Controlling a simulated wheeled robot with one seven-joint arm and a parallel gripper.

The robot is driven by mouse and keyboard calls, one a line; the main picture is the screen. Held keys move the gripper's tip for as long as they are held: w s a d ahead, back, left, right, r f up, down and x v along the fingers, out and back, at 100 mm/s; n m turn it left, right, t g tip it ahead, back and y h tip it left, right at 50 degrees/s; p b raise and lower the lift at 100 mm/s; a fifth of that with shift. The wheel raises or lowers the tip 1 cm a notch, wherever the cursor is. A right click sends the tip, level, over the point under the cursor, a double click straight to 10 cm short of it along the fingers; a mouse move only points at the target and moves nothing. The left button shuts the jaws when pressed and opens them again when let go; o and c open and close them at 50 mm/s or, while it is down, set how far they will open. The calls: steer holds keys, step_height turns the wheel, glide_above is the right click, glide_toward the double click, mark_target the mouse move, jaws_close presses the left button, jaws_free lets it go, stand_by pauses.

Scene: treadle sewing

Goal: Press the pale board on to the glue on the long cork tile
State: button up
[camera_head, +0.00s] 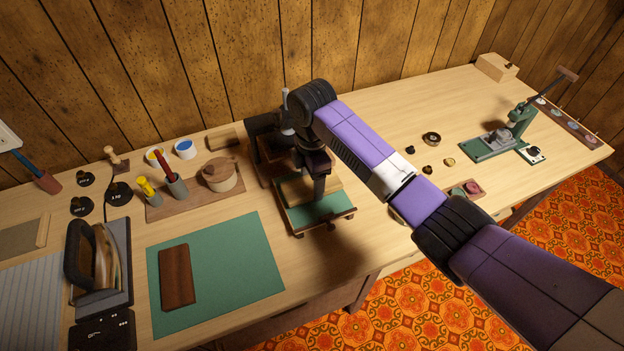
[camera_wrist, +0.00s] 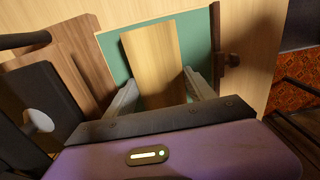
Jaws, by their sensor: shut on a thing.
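My gripper (camera_head: 318,194) points down over a small stand with a green top (camera_head: 322,213), near the middle of the table. It is shut on a pale board (camera_wrist: 153,55), which lies between the two fingers in the wrist view. Part of the board shows beside my gripper in the head view (camera_head: 296,190). Green surface shows around the board in the wrist view (camera_wrist: 200,47). I cannot tell whether the board touches what is under it. I cannot make out the long cork tile or any glue; my gripper and the board may hide them.
A dark press-like frame (camera_head: 262,135) stands close behind my gripper. Left of it are a round wooden pot (camera_head: 220,177), brushes in holders and paint pots. A green mat (camera_head: 225,270) bears a dark brown block (camera_head: 177,278). An iron (camera_head: 92,255) stands further left.

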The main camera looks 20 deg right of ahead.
steer(key=shift+s+f, duration=0.1)
steer(key=shift+f, duration=0.05)
steer(key=o, duration=1.5)
step_height(320, 180, up, 8)
steer(key=shift+f, duration=0.1)
